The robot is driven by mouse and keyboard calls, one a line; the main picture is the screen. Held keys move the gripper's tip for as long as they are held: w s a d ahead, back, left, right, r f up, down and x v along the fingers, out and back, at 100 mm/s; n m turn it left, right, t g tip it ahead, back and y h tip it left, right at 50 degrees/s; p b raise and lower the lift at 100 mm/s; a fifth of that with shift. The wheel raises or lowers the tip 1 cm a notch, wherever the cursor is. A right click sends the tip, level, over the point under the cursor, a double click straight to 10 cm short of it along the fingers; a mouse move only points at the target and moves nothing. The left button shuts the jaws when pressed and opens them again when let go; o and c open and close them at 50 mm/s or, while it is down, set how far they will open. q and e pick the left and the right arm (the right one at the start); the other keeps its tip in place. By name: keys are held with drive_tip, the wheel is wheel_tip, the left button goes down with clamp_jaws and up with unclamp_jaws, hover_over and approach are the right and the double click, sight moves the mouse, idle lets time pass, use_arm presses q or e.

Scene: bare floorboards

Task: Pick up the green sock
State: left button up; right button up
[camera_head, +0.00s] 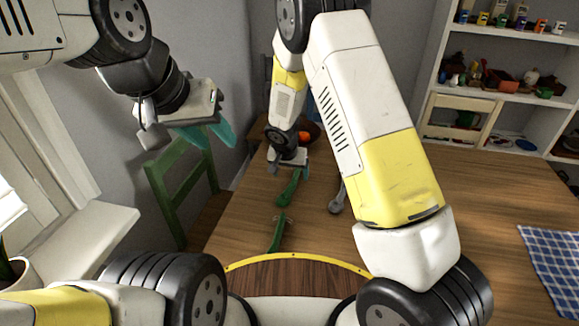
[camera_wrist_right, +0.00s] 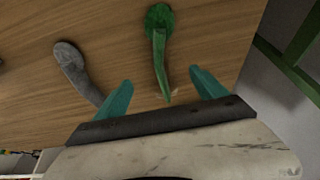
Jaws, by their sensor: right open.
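The green sock (camera_head: 290,188) lies on the wooden table just in front of my right gripper (camera_head: 289,173), on the near side of its jaws. In the right wrist view the green sock (camera_wrist_right: 158,48) lies with its wide end at the top and its narrow end between my teal fingers (camera_wrist_right: 161,88). The fingers are spread apart and hold nothing. I cannot tell how high they are above the table. My left gripper (camera_head: 212,136) hangs empty over the green chair, with its teal fingers apart.
A grey sock-like thing (camera_head: 337,198) lies right of the green sock. Another slim green thing (camera_head: 276,232) lies nearer me. A green chair (camera_head: 160,190) stands left of the table (camera_head: 480,225). A blue checked cloth (camera_head: 553,258) lies at right. White shelves (camera_head: 505,95) stand behind.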

sight(293, 184)
drive_tip(key=x, duration=0.8)
drive_tip(key=shift+d+r, duration=0.1)
drive_tip(key=shift+d, duration=0.1)
drive_tip(key=c, duration=1.4)
drive_tip(key=shift+r, duration=0.15)
